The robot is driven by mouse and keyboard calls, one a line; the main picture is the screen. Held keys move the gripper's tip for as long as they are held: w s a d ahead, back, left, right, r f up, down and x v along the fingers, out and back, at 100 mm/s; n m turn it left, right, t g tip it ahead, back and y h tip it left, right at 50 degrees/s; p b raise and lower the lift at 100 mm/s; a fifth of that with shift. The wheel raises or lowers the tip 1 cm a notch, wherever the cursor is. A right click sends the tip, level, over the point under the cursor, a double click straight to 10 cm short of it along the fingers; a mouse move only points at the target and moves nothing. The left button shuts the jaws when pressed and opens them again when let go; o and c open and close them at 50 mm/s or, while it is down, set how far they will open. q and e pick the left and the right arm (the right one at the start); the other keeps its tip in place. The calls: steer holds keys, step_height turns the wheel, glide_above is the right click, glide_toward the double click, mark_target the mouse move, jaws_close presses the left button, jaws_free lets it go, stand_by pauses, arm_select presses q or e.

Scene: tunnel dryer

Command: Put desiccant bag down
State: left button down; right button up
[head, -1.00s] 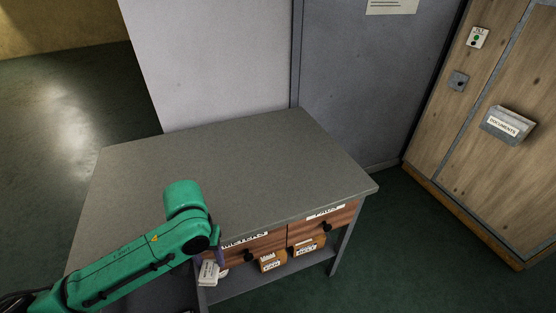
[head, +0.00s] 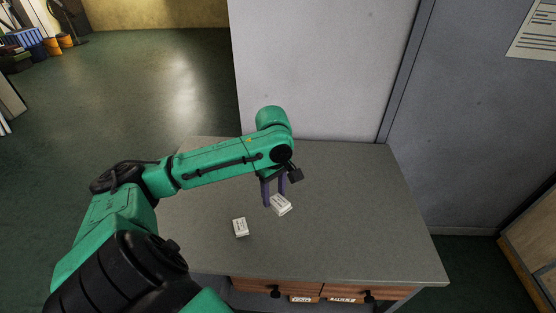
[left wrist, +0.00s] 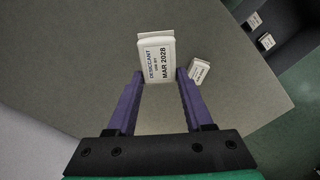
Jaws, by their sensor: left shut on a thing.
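My left gripper (head: 273,194) points down over the grey tabletop, shut on a white desiccant bag (head: 283,206). In the left wrist view the bag (left wrist: 158,60) sits between the purple fingers (left wrist: 159,76), its label reading "DESICCANT USE BY MAR 2028". The bag is low over the table; I cannot tell if it touches it. A second, similar white bag (head: 240,227) lies on the tabletop, left of and nearer than the held one, and apart from it. It also shows in the left wrist view (left wrist: 199,71). My right gripper is not in view.
The grey table (head: 370,220) has wide free room to the right of the gripper. Labelled wooden drawers (head: 320,291) are under its front edge. A pale panel (head: 310,70) stands behind it. More white packs (left wrist: 267,42) lie lower down in the left wrist view.

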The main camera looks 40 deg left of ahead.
mark_target(275, 227)
arm_select(q)
step_height(275, 227, down, 13)
steer(key=shift+w+r, duration=0.1)
steer(key=shift+w, duration=0.1)
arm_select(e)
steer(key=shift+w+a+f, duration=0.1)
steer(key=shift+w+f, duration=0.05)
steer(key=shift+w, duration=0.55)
arm_select(q)
steer(key=shift+c, duration=1.5)
jaws_free()
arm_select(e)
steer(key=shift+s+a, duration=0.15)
arm_select(q)
step_height(275, 227, up, 12)
steer(key=shift+r, duration=0.1)
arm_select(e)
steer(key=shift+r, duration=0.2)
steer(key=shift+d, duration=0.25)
